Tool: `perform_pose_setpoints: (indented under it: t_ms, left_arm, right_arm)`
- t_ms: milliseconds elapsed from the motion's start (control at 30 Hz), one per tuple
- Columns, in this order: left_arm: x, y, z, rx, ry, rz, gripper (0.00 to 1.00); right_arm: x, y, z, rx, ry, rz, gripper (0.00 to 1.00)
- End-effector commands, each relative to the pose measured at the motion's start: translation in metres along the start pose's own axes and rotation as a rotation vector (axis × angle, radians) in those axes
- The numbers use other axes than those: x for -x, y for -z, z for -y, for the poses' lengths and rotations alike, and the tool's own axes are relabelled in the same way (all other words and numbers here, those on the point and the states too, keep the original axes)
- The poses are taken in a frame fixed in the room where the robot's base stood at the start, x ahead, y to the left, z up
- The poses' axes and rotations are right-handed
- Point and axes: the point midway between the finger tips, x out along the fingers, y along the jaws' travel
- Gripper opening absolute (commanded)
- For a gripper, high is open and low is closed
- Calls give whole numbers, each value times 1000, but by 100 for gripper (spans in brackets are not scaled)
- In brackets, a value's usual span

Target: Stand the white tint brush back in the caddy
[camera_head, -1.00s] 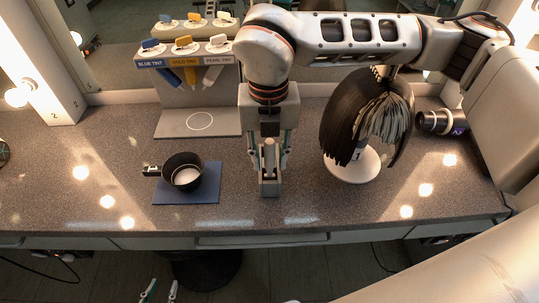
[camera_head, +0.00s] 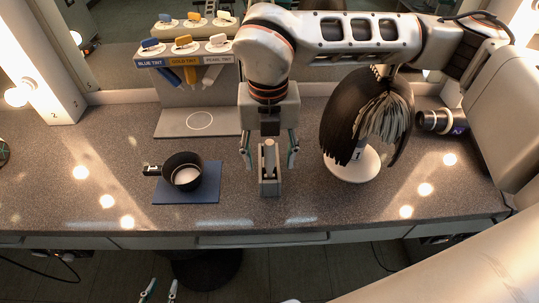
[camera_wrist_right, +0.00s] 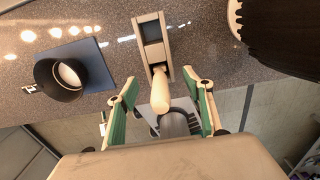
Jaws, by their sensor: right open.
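The white tint brush (camera_head: 268,156) stands upright in the narrow grey caddy (camera_head: 269,187) near the counter's front edge. Its pale handle (camera_wrist_right: 159,92) rises from one compartment of the caddy (camera_wrist_right: 151,38) in the right wrist view, and another compartment looks empty. The lower end of the brush is hidden in the caddy. My right gripper (camera_head: 269,152) is open, with one finger on each side of the handle and a gap on both sides. My left gripper (camera_head: 160,292) is at the bottom edge, below the counter, with its fingertips apart and nothing between them.
A black bowl (camera_head: 182,161) with white contents sits on a blue mat (camera_head: 205,194) to the left. A tint stand (camera_head: 175,124) holds blue, yellow and white brushes behind. A dark wig on a white stand (camera_head: 352,172) and a dark cylinder (camera_head: 437,121) are at right.

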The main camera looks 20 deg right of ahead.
Motion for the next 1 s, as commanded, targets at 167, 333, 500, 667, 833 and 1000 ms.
perform_pose_setpoints:
  t_ms: [167,333,500,667,833,1000]
  left_arm:
    - [2,6,1,-1,1,-5,31]
    - [4,13,3,-3,3,-11,31]
    - [7,20,4,-4,5,-16,31]
    - [9,26,6,-5,6,-21,31]
    - [11,32,7,-6,7,-25,31]
    - [14,37,8,-7,8,-29,31]
  right_arm:
    - [8,0,0,0,-1,2,51]
    - [17,0,0,0,0,2,51]
    - [26,0,0,0,0,2,51]
    - [35,0,0,0,0,2,51]
    - [44,0,0,0,0,1,51]
    - [53,0,0,0,0,1,51]
